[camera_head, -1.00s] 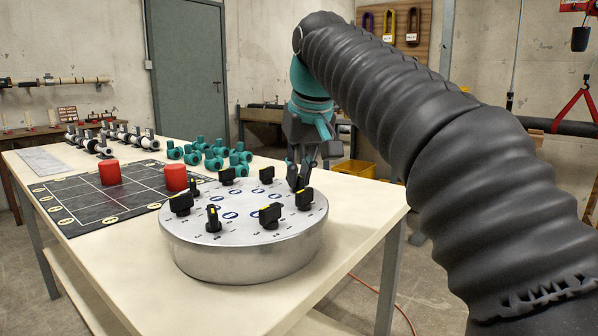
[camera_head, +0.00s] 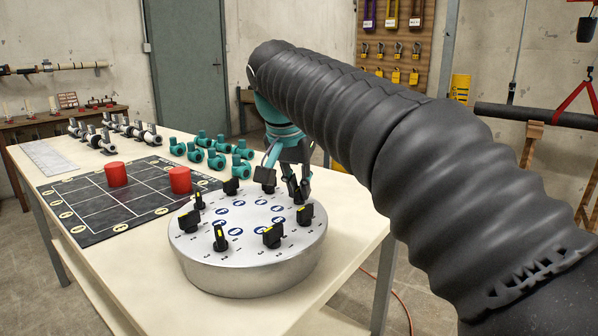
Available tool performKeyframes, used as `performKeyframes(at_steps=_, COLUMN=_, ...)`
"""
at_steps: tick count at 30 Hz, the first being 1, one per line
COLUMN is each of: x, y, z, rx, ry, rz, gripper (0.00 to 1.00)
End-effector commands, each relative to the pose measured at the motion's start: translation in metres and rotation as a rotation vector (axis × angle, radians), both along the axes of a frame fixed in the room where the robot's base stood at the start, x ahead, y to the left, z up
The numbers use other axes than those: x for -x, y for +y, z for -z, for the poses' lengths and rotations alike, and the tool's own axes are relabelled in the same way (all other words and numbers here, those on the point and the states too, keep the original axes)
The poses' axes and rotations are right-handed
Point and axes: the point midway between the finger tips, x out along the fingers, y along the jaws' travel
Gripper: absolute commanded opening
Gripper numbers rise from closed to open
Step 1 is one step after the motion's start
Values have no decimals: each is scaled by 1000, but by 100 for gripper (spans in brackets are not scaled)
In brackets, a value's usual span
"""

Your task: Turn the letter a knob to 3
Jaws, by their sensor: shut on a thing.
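A round silver dial plate (camera_head: 250,278) stands on the table, with several black knobs with yellow marks around its top. Blue round labels and small numbers sit beside the knobs; I cannot read which one is letter a. My gripper (camera_head: 298,189) is down at the plate's far right edge. Its dark fingers are closed around a knob there, which they mostly hide. One black knob (camera_head: 305,214) stands just in front of the fingers, and another (camera_head: 268,187) stands to their left, close to the gripper's grey linkage. The held knob's pointing direction is not visible.
A dark gridded mat (camera_head: 115,225) with two red cylinders (camera_head: 116,174) (camera_head: 180,180) lies left of the plate. Several teal pipe fittings (camera_head: 215,160) stand behind it. White pipe assemblies (camera_head: 105,140) lie at the back left. The table's front left is clear.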

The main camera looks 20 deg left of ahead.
Motion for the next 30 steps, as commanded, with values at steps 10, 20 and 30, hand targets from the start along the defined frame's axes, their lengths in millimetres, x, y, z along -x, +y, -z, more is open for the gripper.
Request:
performKeyframes(at_steps=10, x=-1, y=1, z=1, rx=1, ry=1, rz=227, gripper=0)
performKeyframes(at_steps=20, x=0, y=1, z=1, rx=0, ry=1, rz=316, gripper=0)
performKeyframes(at_steps=30, x=0, y=1, z=1, rx=0, ry=2, rz=326, gripper=0)
